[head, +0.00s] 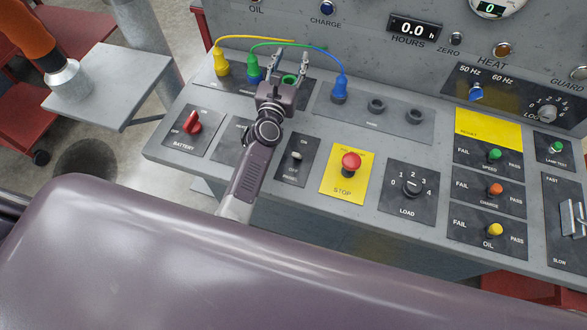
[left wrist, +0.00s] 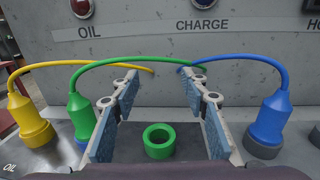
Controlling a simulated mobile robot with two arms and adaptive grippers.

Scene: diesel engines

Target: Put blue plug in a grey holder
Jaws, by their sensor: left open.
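The blue plug (head: 340,86) stands upright on the panel, right of my left gripper, with a blue cable. In the left wrist view the blue plug (left wrist: 271,115) sits in a grey holder (left wrist: 262,149). Two more grey holders (head: 376,105) (head: 414,116) are empty to its right. My left gripper (head: 289,67) is open and empty. In the left wrist view its fingers (left wrist: 160,85) stand either side of an empty green holder (left wrist: 159,146), the blue plug outside them. My right gripper is not in view.
A green plug (left wrist: 82,112) sits in a blue holder left of my fingers. A yellow plug (head: 221,64) stands farther left. Their cables arch behind the gripper. Switches, a red stop button (head: 351,162) and a load knob (head: 411,187) lie nearer. The upright panel closes off the back.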

